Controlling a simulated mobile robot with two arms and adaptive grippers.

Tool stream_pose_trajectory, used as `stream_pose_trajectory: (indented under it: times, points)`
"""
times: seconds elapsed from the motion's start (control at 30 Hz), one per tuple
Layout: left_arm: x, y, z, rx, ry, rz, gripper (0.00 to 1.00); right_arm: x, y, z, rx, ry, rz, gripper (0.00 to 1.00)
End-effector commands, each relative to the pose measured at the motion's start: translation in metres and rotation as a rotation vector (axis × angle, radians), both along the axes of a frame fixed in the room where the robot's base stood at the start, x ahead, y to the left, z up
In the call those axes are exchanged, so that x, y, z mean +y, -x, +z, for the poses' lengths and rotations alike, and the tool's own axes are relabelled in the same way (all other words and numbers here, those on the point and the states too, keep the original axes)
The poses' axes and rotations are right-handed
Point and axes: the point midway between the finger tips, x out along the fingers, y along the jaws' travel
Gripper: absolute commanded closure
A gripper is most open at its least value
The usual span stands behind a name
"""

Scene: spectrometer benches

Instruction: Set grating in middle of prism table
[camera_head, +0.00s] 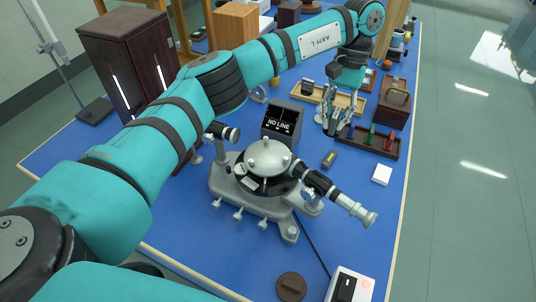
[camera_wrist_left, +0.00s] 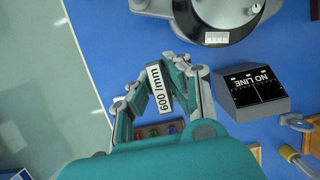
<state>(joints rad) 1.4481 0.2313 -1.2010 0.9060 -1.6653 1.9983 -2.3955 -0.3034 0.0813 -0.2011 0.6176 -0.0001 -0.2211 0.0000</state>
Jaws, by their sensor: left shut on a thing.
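My left gripper (camera_head: 332,124) is shut on the grating, above the blue bench by the tray of coloured pieces. In the left wrist view, the grating (camera_wrist_left: 160,90) is a small plate with a white "600 l/mm" label, between the fingertips of the left gripper (camera_wrist_left: 163,88). The grating is too small to make out in the head view. The grey spectrometer (camera_head: 245,195) stands mid-bench, with its round prism table (camera_head: 267,157) at the centre. The gripper is beyond it and to the right, apart from it. My right gripper is not in view.
A black "NO LINE" display (camera_head: 282,122) stands behind the spectrometer; it also shows in the left wrist view (camera_wrist_left: 255,92). The telescope (camera_head: 340,195) sticks out to the right. A dark tray (camera_head: 386,150) holds coloured pieces. A white block (camera_head: 381,174) lies near the right edge.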

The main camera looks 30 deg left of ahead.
Motion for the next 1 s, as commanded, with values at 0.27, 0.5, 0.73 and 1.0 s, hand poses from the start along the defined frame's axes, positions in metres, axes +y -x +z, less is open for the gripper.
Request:
stream_pose_trajectory:
  times: [0.27,0.5,0.73,1.0]
  points:
    - [0.041,0.034,-0.001,0.001,-0.001,0.002,1.00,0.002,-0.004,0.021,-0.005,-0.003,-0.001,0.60]
    - [0.090,0.076,-0.006,0.002,-0.002,0.003,1.00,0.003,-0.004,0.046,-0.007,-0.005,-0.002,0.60]
    - [0.117,0.100,-0.012,0.001,-0.001,0.002,1.00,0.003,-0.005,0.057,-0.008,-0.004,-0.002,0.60]
    - [0.119,0.103,-0.031,0.005,-0.001,0.001,1.00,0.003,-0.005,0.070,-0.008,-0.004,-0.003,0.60]
